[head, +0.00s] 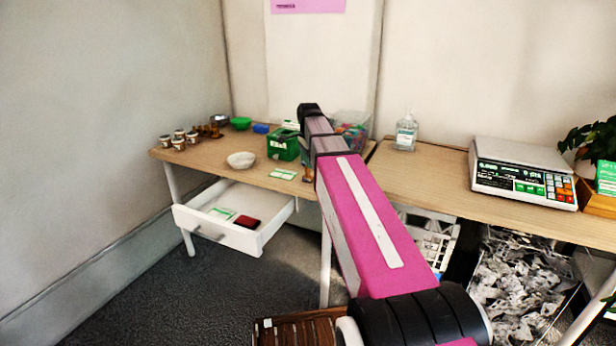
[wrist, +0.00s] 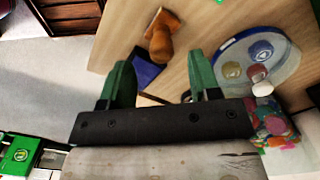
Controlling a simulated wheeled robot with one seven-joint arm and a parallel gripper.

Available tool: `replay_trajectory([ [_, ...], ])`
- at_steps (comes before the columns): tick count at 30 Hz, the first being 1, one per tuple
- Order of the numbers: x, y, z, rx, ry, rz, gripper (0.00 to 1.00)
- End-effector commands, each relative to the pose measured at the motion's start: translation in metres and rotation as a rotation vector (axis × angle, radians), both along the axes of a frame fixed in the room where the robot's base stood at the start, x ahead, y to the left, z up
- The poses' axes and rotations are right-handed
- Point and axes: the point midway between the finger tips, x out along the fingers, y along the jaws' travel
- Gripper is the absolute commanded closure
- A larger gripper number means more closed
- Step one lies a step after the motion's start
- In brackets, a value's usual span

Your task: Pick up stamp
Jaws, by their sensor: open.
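The stamp (wrist: 162,36), orange-brown and apparently wooden with a rounded knob, is on the wooden table in the wrist view. It is beyond and between my fingertips, apart from them. My gripper (wrist: 159,78) is open, with its two green fingers spread and nothing between them. A dark blue piece (wrist: 146,68) shows just below the stamp; I cannot tell if it is joined to it. In the head view a small brown part (head: 307,173), perhaps the stamp, shows beside my arm. My arm hides my gripper there.
A clear container (head: 350,130) of colourful items, a green box (head: 283,143) and a white bowl (head: 241,160) stand near my arm on the table. An open white drawer (head: 235,236) juts out below. A scale (head: 522,170) and a pump bottle (head: 406,131) are at right.

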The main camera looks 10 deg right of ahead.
Motion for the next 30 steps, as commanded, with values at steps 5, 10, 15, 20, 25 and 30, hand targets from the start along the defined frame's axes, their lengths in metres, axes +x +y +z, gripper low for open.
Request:
replay_trajectory([
  [5, 0.0, 0.001, -0.008, 0.0, 0.0, 0.001, 0.43],
  [10, 0.001, 0.003, -0.027, 0.0, 0.001, 0.001, 0.43],
  [15, 0.002, 0.003, -0.049, 0.0, 0.001, 0.001, 0.43],
  [20, 0.002, 0.003, -0.056, 0.0, 0.0, 0.001, 0.43],
  [25, 0.002, 0.003, -0.055, 0.0, -0.001, 0.001, 0.5],
  [30, 0.002, 0.003, -0.055, 0.0, -0.001, 0.001, 0.71],
])
